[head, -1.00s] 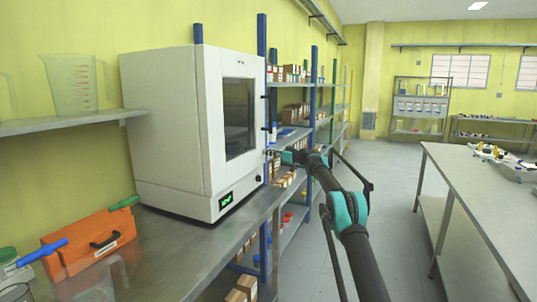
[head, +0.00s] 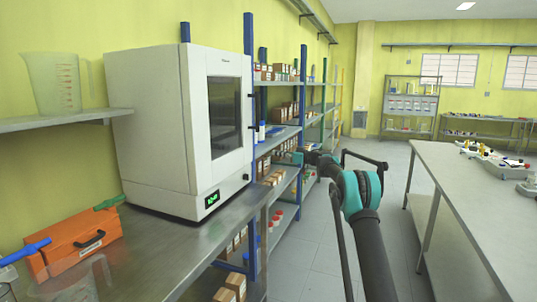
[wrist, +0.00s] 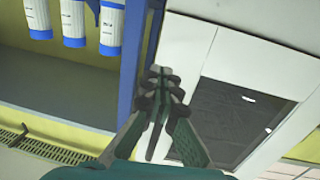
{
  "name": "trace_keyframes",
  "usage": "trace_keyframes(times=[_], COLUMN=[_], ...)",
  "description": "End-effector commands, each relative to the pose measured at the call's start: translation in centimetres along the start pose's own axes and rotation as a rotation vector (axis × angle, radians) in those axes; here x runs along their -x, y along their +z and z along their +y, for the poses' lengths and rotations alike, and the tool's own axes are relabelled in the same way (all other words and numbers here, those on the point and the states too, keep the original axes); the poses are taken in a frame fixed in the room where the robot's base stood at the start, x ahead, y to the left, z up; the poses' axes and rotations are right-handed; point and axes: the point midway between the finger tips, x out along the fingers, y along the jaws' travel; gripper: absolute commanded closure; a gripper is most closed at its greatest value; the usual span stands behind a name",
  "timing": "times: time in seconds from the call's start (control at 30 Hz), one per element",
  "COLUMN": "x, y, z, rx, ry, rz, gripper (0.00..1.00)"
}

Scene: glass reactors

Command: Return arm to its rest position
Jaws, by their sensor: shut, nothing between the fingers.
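My gripper shows in the wrist view (wrist: 162,75) with its fingers together and nothing between them. It is also seen small and far off in the head view (head: 291,158), in front of the shelving to the right of the white oven. My arm reaches forward from the bottom right, over the aisle. The white oven (head: 150,130), with a dark window and a lit green display, stands on the steel bench with its door closed. In the wrist view, the oven's front (wrist: 185,50) lies behind and to the right of the fingers.
A blue-posted shelf rack (head: 248,90) with boxes stands just past the oven. Blue-and-white bottles (wrist: 75,20) appear beside a blue post in the wrist view. A long steel table (head: 460,190) bounds the aisle on the right. The aisle floor (head: 310,235) is clear.

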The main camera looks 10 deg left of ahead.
Motion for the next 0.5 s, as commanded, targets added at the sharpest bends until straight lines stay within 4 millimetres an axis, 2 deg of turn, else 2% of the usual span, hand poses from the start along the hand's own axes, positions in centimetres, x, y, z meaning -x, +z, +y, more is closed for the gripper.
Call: trace_keyframes(times=[0.17, 0.27, 0.37, 0.5], x=[1.6, 2.1, 3.0, 5.8], y=[0.0, -0.8, -2.8, -6.9], z=[0.1, 0.4, 1.1, 2.4], rx=[0.000, 0.009, 0.034, 0.083], ry=[0.000, 0.026, 0.104, 0.299], rz=[0.001, 0.016, 0.056, 0.133], gripper=[1.00, 1.00, 1.00, 1.00])
